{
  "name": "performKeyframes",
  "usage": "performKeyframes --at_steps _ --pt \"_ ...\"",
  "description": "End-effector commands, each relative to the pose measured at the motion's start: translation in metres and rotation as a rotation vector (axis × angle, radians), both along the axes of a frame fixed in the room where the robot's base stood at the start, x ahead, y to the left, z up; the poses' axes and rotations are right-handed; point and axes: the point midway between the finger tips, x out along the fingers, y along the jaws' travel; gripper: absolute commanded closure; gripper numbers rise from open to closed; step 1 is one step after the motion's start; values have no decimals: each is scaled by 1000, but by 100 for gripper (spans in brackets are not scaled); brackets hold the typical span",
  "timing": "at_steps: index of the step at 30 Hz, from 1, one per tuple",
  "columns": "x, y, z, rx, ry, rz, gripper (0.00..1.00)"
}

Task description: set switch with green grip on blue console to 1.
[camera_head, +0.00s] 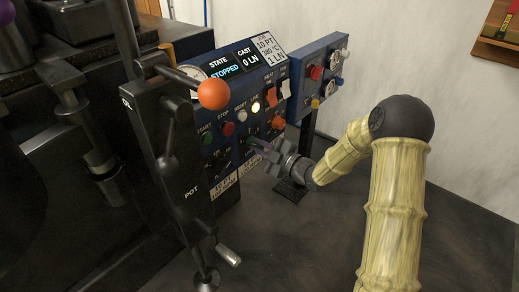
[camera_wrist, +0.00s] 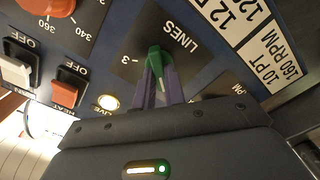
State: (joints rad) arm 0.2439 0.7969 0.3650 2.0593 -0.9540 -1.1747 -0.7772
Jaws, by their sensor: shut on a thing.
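The blue console (camera_head: 240,92) stands beside the dark machine, its panel facing my arm. In the wrist view, the switch with the green grip (camera_wrist: 156,62) sits on a dark plate marked LINES, with a 3 to its left. My gripper (camera_wrist: 160,82) is shut on the green grip, with a purple-grey finger on either side of it. In the head view, my gripper (camera_head: 259,144) reaches the lower part of the console from the right. The gripper hides part of the plate, and I cannot read a 1 or the exact setting.
Near the switch are an orange dial (camera_wrist: 48,6), a white rocker (camera_wrist: 16,68), a red rocker (camera_wrist: 66,92) and a lit button (camera_wrist: 108,102). A lever with an orange ball (camera_head: 213,94) stands at the left. A smaller blue panel (camera_head: 319,75) is behind. Floor at the right is clear.

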Motion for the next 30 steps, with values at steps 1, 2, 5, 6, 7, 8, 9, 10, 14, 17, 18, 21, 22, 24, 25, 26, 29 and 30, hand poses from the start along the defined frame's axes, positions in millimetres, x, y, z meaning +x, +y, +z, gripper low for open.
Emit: performKeyframes --at_steps 1,2,5,6,7,8,9,10,14,17,18,21,22,24,25,26,29,30 --pt "0 0 -6 -28 -35 1 100" --pt "0 0 -6 -44 -55 1 100" --pt "0 0 -5 -88 -110 0 100" --pt "0 0 -5 -99 -125 0 100" --pt "-1 0 -4 -106 -134 0 100" --pt "-1 0 -3 -112 -141 0 100" --pt "-1 0 -3 -115 -146 0 100" --pt "-1 0 -2 -117 -147 0 100" --pt "-1 0 -2 -117 -146 1 100" --pt "-1 0 -2 -117 -145 0 100" --pt "0 0 -2 -117 -145 0 80" --pt "0 0 -2 -115 -146 0 66" --pt "0 0 -2 -115 -146 0 66" --pt "0 0 -1 -115 -145 0 66" --pt "0 0 -1 -115 -145 0 66" --pt "0 0 -1 -115 -145 0 66" --pt "-1 0 -1 -114 -146 -1 66" --pt "-1 -1 -1 -114 -146 -1 66"
